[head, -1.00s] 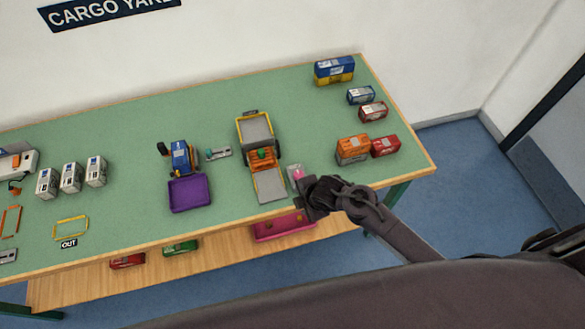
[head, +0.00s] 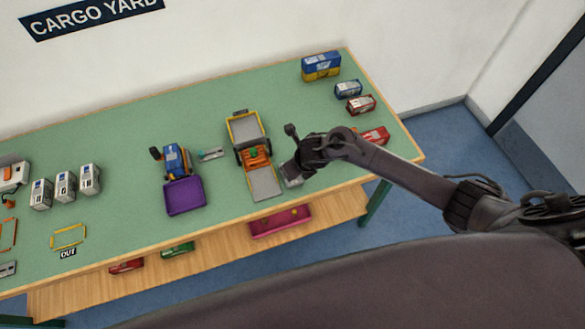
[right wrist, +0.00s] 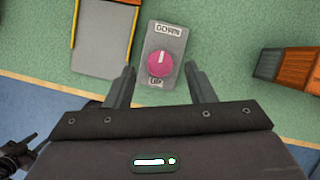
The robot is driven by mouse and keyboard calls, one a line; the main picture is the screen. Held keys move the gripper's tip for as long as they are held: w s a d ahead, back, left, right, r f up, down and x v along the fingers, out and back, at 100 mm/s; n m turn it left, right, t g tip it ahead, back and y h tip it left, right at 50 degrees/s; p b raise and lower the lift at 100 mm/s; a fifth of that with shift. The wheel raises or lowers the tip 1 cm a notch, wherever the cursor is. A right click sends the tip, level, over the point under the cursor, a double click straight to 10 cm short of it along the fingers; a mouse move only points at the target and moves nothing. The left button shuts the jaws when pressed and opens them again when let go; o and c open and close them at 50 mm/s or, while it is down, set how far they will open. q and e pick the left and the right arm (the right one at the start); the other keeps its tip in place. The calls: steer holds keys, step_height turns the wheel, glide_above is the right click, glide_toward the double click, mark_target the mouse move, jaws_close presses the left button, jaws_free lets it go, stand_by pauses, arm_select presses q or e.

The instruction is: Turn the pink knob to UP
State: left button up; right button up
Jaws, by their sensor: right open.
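The pink knob (right wrist: 160,63) sits on a small grey plate (right wrist: 148,78) on the green table. The plate reads DOWN at the top and UP at the bottom in the right wrist view. The knob's pale mark points towards DOWN. My right gripper (right wrist: 161,84) is open, its two fingers apart on either side of the plate's lower part, apart from the knob in the picture. In the head view my right gripper (head: 294,158) is over the plate (head: 291,175) and hides the knob. My left gripper is not in view.
An orange and grey ramp vehicle (head: 253,155) stands just left of the plate. A red container (head: 375,136) is to the right, and an orange container (right wrist: 290,53) shows in the right wrist view. A purple tray (head: 185,196) lies further left.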

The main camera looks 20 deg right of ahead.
steer(key=shift+x, duration=0.95)
steer(key=shift+w+f, duration=0.1)
steer(key=shift+f, duration=0.15)
steer(key=shift+c, duration=0.3)
steer(key=c, duration=0.9)
